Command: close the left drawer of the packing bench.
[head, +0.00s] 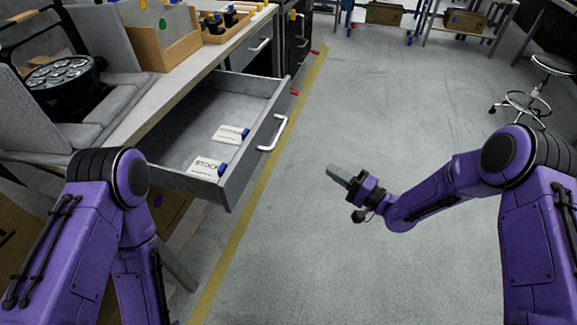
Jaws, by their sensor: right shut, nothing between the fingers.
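The left drawer (178,139) of the packing bench (150,98) is pulled well out. Its grey front panel has a silver bar handle (275,134). Two white cards (206,167) with blue clips lie inside it, one marked "STOCK". My right gripper (337,174) is shut and empty, over the open floor to the right of the drawer front and apart from it. My left arm comes in at the lower left below the drawer; its gripper is out of view.
A par can (62,76) sits in grey foam on the bench top, left of the wooden boxes (160,40). Another drawer (250,46) beyond is shut. A stool (535,100) stands at the right. The grey floor (400,110) between is clear.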

